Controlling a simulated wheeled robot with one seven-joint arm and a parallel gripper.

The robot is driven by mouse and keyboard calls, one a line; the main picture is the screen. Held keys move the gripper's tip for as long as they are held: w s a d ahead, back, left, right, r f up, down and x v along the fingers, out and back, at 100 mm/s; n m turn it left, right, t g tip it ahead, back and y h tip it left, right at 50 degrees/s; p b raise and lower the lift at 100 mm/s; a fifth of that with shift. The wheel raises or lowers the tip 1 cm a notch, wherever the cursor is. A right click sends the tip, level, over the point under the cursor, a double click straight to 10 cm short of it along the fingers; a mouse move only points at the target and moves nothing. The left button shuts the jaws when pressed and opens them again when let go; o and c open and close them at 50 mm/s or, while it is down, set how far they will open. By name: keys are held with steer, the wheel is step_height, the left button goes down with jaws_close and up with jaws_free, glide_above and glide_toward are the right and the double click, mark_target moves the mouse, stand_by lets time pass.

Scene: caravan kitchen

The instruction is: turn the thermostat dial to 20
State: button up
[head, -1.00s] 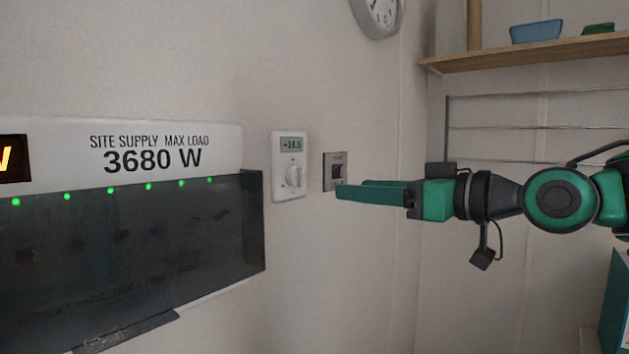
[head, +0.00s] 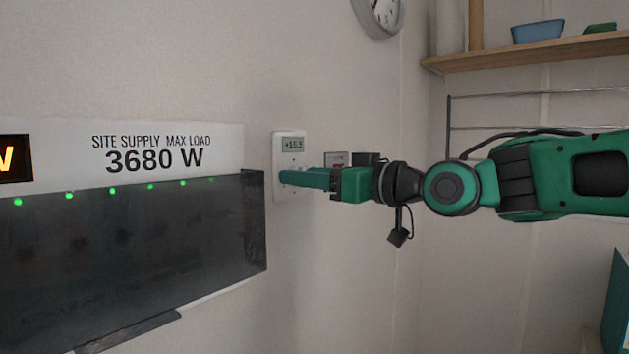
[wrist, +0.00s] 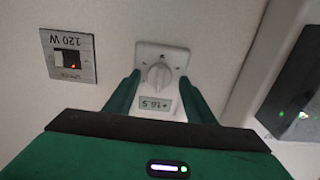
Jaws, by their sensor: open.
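The white thermostat (head: 290,150) is fixed to the wall right of the supply panel. Its small display (head: 292,144) reads about +16.5, with the last digit hard to make out. My gripper (head: 283,177) reaches in from the right at dial height and hides the dial in the head view. In the wrist view, the thermostat (wrist: 180,55) appears upside down. Its round dial (wrist: 159,77) lies between and just beyond the fingertips of my gripper (wrist: 158,80). The fingers are open, one on each side of the dial, with no clear contact.
The supply panel (head: 215,145), marked 3680 W, has a dark cover (head: 130,240) sticking out left of the thermostat. A switch plate (head: 336,158) is partly hidden behind my gripper; it also shows in the wrist view (wrist: 88,42). A wooden shelf (head: 540,50) is upper right.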

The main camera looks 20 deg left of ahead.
steer(key=shift+c, duration=0.4)
steer(key=c, duration=0.9)
steer(key=shift+w+d, duration=0.15)
steer(key=shift+d, duration=0.25)
steer(key=shift+c, duration=0.3)
steer(key=shift+a+r, duration=0.1)
steer(key=shift+a, duration=0.15)
steer(key=shift+a+m, duration=0.1)
steer(key=shift+m, duration=0.6)
steer(key=m, duration=1.5)
steer(key=f+m, duration=0.1)
steer(key=m, duration=0.6)
steer(key=shift+m, duration=0.4)
